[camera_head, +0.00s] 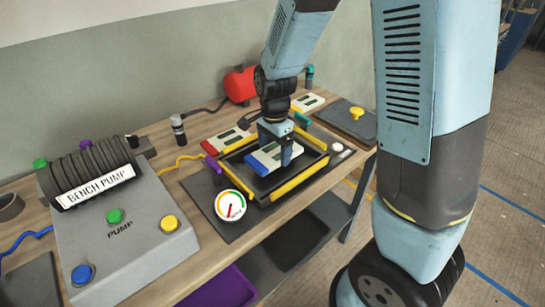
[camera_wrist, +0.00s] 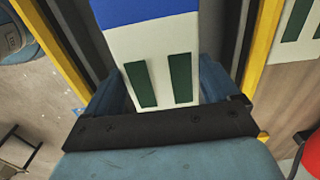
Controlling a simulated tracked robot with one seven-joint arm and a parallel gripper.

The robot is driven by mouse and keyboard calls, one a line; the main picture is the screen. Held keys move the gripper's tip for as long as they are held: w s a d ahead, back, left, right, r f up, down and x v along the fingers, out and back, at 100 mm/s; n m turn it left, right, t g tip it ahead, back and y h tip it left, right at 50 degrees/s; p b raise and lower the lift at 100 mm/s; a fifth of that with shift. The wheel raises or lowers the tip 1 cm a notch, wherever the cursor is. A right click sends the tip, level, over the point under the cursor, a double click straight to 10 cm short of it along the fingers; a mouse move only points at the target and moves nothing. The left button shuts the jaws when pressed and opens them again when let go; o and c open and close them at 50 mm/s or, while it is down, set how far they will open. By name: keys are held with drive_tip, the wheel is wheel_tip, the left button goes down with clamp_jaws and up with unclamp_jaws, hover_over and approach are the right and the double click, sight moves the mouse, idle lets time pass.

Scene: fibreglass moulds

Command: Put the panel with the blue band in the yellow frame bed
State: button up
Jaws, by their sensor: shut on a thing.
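The panel with the blue band (camera_head: 262,160) is white with dark green strips. My gripper (camera_head: 284,152) is shut on it from above. In the wrist view the panel (camera_wrist: 160,42) lies between my two fingers, its blue band at the far end. The panel is over the inside of the yellow frame bed (camera_head: 299,181), within its rails as seen from the head. In the wrist view yellow rails (camera_wrist: 262,40) run on both sides, with dark gaps between. I cannot tell whether the panel touches the bed floor. My gripper hides part of the panel.
A red-banded panel (camera_head: 224,141) lies behind the bed, and another white panel (camera_head: 307,103) farther right. A gauge (camera_head: 230,206) stands at the bed's front left corner. The bench pump (camera_head: 122,240) fills the left. A grey board with a yellow knob (camera_head: 357,112) is at right.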

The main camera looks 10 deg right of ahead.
sight(274, 152)
drive_tip(key=shift+f, duration=1.6)
drive_tip(key=o, duration=0.8)
drive_tip(key=shift+o, duration=0.2)
wheel_tip(274, 152, up, 12)
drive_tip(key=s+d+r+n+t, duration=0.5)
drive_tip(key=s+d+r+n, duration=0.6)
drive_tip(key=s+d+r, duration=0.4)
drive_tip(key=shift+s+d+r+t, duration=0.3)
drive_tip(key=shift+s+r, duration=0.2)
drive_tip(key=shift+s, duration=0.55)
